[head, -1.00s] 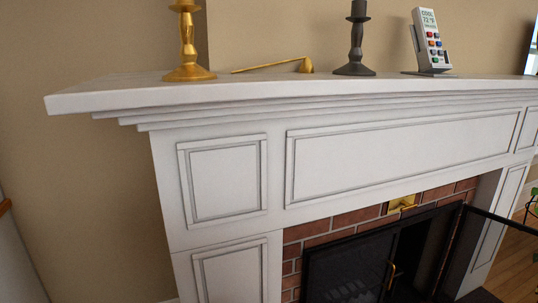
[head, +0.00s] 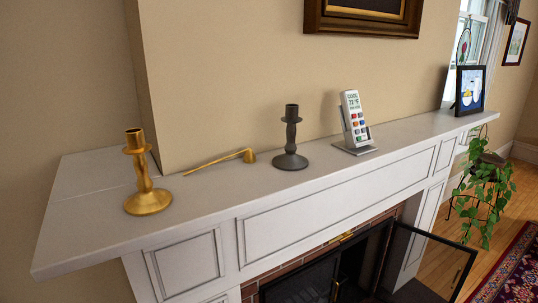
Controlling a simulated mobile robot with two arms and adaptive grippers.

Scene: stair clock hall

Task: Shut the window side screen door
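The fireplace screen is set in the white mantelpiece, low in the head view. Its door on the window side (head: 430,262) is the right one. It has a black frame and stands open, swung out from the fireplace into the room. The dark firebox shows between the two doors. The lower parts of both doors are cut off by the picture's bottom edge. Neither of my grippers is in view.
On the mantel shelf (head: 225,190) stand a brass candlestick (head: 147,190), a brass snuffer (head: 225,160), a dark candlestick (head: 291,140), a remote in a stand (head: 355,120) and a small picture (head: 469,88). A leafy plant (head: 485,190) and a patterned rug (head: 515,265) lie right of the open door.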

